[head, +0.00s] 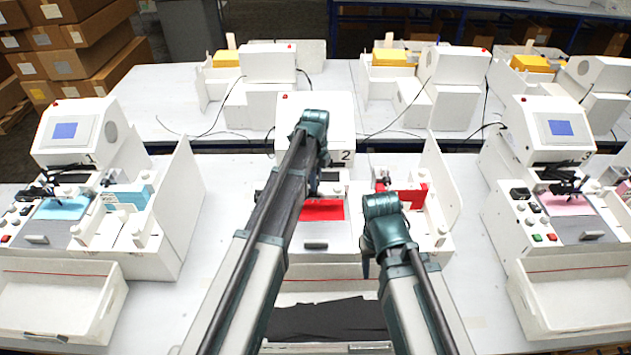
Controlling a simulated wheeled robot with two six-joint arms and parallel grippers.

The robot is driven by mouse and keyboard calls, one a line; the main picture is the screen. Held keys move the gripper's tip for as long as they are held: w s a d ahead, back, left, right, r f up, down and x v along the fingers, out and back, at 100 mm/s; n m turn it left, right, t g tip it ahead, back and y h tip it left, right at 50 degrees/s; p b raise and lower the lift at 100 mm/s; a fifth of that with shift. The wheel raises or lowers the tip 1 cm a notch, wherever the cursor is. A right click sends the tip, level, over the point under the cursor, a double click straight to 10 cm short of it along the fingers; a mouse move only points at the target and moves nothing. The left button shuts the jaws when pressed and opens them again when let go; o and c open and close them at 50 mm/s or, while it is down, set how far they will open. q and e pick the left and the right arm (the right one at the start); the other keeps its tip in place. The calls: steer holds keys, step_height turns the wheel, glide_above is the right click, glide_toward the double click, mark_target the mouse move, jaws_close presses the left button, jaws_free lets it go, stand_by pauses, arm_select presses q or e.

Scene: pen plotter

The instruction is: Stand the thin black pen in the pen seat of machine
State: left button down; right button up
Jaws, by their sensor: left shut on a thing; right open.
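Machine 2 (345,245) stands in the middle, with a red sheet (322,210) on its bed. My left gripper (318,187) is over the back of that bed, largely hidden behind my own forearm. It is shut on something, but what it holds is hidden. I cannot make out the thin black pen or the pen seat of machine 2; my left arm covers that area. My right gripper (367,264) is open, near the right front part of machine 2, and its fingers are mostly hidden by its wrist.
A red holder (411,196) and a white upright panel (440,190) stand at machine 2's right side. Machine 1 (75,140) with a blue sheet is left, machine 3 (548,130) with a pink sheet right. White trays (95,270) sit in front. Bare table shows between the machines.

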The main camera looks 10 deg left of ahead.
arm_select(q)
steer(key=shift+f+b, duration=1.1)
steer(key=shift+f, duration=0.1)
steer(key=c, duration=0.8)
jaws_free()
steer(key=shift+r, duration=0.1)
steer(key=shift+o, duration=0.2)
step_height(320, 180, up, 14)
steer(key=p, duration=1.4)
steer(key=shift+s+d+f+b, duration=0.1)
steer(key=shift+s+f+b, duration=0.2)
steer(key=shift+f, duration=0.1)
steer(key=s+d+f+n+b, duration=0.4)
steer(key=s+f+n+b, duration=0.5)
steer(key=s+f+b, duration=0.2)
steer(key=s+d+f+n+y+b, duration=0.1)
steer(key=s+d+f+n+b, duration=0.3)
steer(key=s+f+n+b, duration=0.5)
steer(key=s+f+b, duration=0.2)
steer(key=s, duration=0.4)
